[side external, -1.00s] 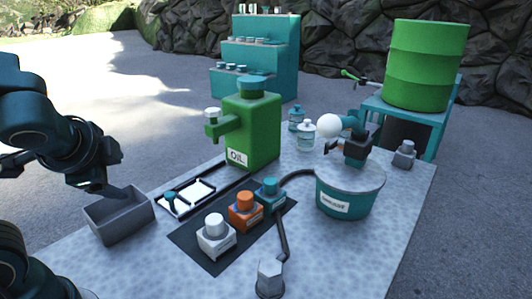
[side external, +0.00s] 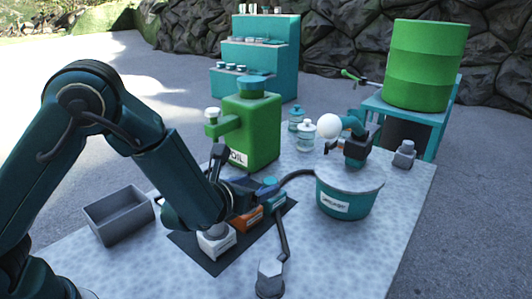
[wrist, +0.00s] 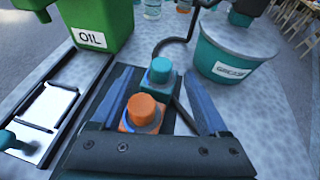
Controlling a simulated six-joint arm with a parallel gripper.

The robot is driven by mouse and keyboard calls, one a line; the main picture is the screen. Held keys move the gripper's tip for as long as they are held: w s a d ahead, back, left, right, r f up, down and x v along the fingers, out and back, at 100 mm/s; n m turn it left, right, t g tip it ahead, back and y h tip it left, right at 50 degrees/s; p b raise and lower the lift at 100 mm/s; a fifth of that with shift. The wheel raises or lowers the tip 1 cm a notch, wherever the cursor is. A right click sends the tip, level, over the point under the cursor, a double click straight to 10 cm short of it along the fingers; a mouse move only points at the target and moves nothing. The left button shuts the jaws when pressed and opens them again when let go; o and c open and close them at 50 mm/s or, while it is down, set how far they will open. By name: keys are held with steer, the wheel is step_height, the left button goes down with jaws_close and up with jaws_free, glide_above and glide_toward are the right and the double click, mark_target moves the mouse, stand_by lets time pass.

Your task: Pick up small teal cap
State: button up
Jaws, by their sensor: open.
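A small teal cap tops a teal block (wrist: 160,75) at the far end of the row on the dark mat; only part of that cap (side external: 270,182) shows in the side view. My gripper (side external: 245,188) is low over the row. In the wrist view my open gripper (wrist: 158,78) has one finger on each side, with the teal block near the fingertips and the orange-capped block (wrist: 142,114) closer to the palm. Nothing is held. Another small teal piece (wrist: 6,138) stands at the white-panelled tray on the left.
A white-capped block (side external: 216,240) is at the near end of the mat. The green oil can (side external: 258,130) stands behind, the grease tub (side external: 345,200) to the right. A dark hose runs beside the row. An empty grey bin (side external: 118,215) sits left.

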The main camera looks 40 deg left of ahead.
mark_target(268, 183)
steer(key=shift+d+f, duration=0.15)
steer(key=shift+f, duration=0.1)
steer(key=shift+x, duration=2.45)
jaws_close()
steer(key=shift+r, duration=0.1)
